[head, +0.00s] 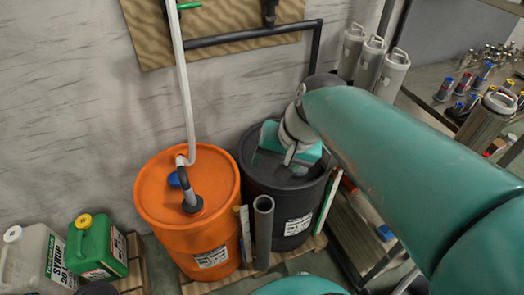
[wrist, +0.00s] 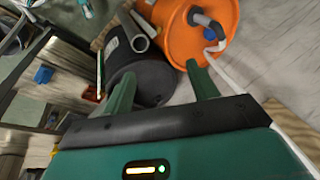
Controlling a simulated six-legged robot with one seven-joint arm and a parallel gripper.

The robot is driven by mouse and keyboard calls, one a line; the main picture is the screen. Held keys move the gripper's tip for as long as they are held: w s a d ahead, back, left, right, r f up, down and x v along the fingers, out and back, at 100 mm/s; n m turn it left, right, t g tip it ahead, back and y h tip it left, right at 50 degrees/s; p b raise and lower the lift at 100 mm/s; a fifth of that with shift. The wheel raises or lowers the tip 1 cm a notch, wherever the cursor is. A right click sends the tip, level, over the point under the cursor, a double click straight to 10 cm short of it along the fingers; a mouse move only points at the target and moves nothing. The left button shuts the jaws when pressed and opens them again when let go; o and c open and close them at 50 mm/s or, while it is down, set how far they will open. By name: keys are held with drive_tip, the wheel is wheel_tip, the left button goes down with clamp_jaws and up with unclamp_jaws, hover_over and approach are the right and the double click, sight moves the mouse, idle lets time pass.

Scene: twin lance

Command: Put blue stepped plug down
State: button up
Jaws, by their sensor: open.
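A round blue piece (head: 175,180) sits on top of the orange drum (head: 158,205), beside the grey elbow pipe; it also shows in the wrist view (wrist: 209,34). Another small blue piece (head: 385,232) lies on the low bench at the right, and shows at the left of the wrist view (wrist: 43,74). I cannot tell which is the stepped plug. My gripper (head: 292,158) is over the black drum (head: 263,190). In the wrist view, its green fingers (wrist: 163,88) are wide apart with nothing held between them. My arm hides part of the black drum's top.
A grey tube (head: 263,232) stands in front of the drums. A white pipe (head: 183,85) rises from the orange drum. Green (head: 95,247) and white (head: 32,258) canisters stand at lower left. Metal canisters (head: 391,72) and a crowded rack stand at upper right.

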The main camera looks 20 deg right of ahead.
drive_tip(key=s+n, duration=0.1)
drive_tip(key=s+a+r+n+t+h, duration=0.1)
drive_tip(key=n, duration=0.1)
drive_tip(key=s+a+n+t+h, duration=0.1)
drive_tip(key=s+n, duration=0.1)
drive_tip(key=shift+r, duration=0.35)
